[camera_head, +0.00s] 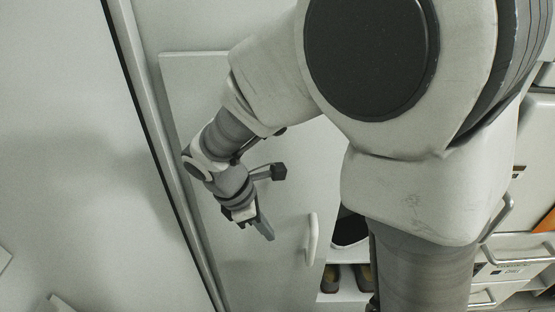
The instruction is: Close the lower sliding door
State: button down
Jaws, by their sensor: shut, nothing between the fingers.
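The lower sliding door appears to be the white panel (275,272) in the middle of the view. It carries a white upright bar handle (312,240) near its right edge. Right of that edge a gap shows the inside of the cabinet, so the door stands at least partly open. My gripper (268,236) is shut and empty, pointing down, in front of the panel and left of the handle. It looks apart from the handle; I cannot tell whether it touches the panel. My arm hides the panel's upper right part and the right side of the gap.
Shoes (333,279) stand on a white shelf inside the gap, with a dark opening (349,229) above. At the right are white drawer fronts with bar handles (497,215) and an orange item (546,222). A dark-edged frame strip (160,140) runs along the left.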

jog(key=w+d+f+b, duration=0.1)
jog(key=d+f+b, duration=0.4)
jog(key=d+f, duration=0.2)
jog(key=shift+d+f+b, duration=0.15)
jog(key=shift+f+b, duration=0.2)
jog(key=shift+f, duration=1)
jog(key=shift+d, duration=0.2)
